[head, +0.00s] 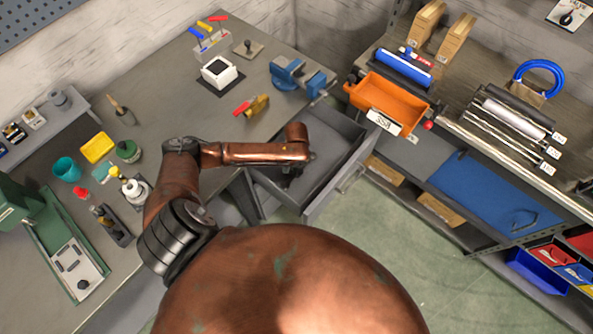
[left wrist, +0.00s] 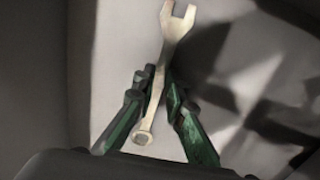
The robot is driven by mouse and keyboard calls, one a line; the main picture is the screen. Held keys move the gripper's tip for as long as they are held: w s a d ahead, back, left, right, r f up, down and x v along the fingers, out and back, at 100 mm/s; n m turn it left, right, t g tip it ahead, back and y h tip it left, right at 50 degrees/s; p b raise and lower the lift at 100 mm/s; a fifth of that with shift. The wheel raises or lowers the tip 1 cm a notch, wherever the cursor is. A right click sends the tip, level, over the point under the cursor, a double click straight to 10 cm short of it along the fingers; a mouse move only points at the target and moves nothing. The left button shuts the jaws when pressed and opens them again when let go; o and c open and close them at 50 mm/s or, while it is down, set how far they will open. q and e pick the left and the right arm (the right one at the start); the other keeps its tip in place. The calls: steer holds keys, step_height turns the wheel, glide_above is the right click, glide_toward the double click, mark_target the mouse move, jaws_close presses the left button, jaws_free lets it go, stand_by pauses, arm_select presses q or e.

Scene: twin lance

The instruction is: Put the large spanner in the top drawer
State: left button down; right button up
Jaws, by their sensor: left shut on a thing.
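The large spanner (left wrist: 175,30) is pale metal and shows in the left wrist view, its open jaw at the top and its ring end towards the camera. My left gripper (left wrist: 158,95) has its green fingers on both sides of the shaft and is shut on it. In the head view my left gripper (head: 290,172) points down over the open grey drawer (head: 328,135) under the bench. The spanner is hidden there by my arm. Whether it touches the drawer floor cannot be told. My right gripper is not in view.
The workbench (head: 170,100) holds a blue vise (head: 297,75), a yellow-and-red tool (head: 252,105) and a white box (head: 219,72). An orange bin (head: 390,98) sits on the shelf right of the drawer. Green floor is clear beyond the drawer front.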

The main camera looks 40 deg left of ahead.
arm_select(q)
steer(key=shift+f, duration=0.1)
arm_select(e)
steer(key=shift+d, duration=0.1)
arm_select(q)
steer(key=c, duration=2)
jaws_free()
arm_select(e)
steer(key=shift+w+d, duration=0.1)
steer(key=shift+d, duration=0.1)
arm_select(q)
steer(key=shift+o, duration=0.2)
